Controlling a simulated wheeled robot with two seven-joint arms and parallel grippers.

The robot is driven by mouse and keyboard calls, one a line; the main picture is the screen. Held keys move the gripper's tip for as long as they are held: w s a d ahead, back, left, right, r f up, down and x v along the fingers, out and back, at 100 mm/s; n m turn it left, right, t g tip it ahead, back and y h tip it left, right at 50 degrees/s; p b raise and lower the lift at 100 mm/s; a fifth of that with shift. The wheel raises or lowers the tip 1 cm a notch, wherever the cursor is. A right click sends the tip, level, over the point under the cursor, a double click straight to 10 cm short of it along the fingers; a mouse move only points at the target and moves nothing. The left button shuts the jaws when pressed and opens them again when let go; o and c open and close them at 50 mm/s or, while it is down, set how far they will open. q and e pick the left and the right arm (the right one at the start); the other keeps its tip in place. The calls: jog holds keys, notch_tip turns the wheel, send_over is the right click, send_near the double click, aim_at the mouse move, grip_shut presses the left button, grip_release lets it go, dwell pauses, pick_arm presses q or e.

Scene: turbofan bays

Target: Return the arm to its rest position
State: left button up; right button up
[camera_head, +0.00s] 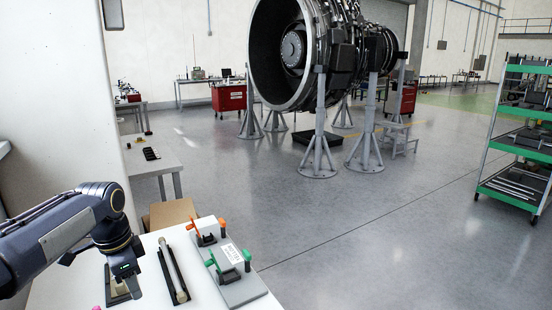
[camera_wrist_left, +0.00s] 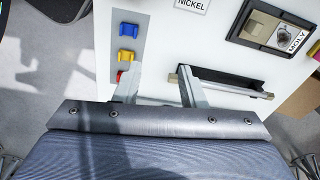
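My left arm comes in from the left in the head view, its gripper (camera_head: 124,286) pointing down over the white table (camera_head: 60,290). In the left wrist view, the two fingers of the left gripper (camera_wrist_left: 158,72) stand apart with only white tabletop seen between them. The right finger overlaps the end of a black holder (camera_wrist_left: 230,85) with a pale rod in it; I cannot tell whether they touch. That holder also shows in the head view (camera_head: 172,275), right of the gripper. My right gripper is in neither view.
A grey board (camera_head: 242,290) with orange and green clamps lies at the table's right. The wrist view shows a MOLY-labelled tray (camera_wrist_left: 268,32), a NICKEL label (camera_wrist_left: 193,3) and a grey strip (camera_wrist_left: 122,60) with coloured clips. A turbofan (camera_head: 300,55) and green rack (camera_head: 515,135) stand beyond clear floor.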

pick_arm(q)
jog(key=s+d+r+n+t+h, duration=0.1)
jog(key=s+d+n, duration=0.1)
jog(key=s, duration=0.4)
jog(key=s+d+n+t, duration=0.1)
jog(key=s+d+n, duration=0.15)
jog(key=s, duration=0.35)
jog(key=s+d+f+n+t+h, duration=0.1)
jog(key=s+d+f+n, duration=0.2)
jog(key=s, duration=0.3)
jog(key=s+d+f+n+t+h, duration=0.1)
jog(key=s+d+f+n, duration=0.1)
jog(key=s, duration=0.5)
jog(key=shift+d+f+n+t, duration=0.4)
jog(key=shift+f+n, duration=0.35)
jog(key=shift+n, duration=0.4)
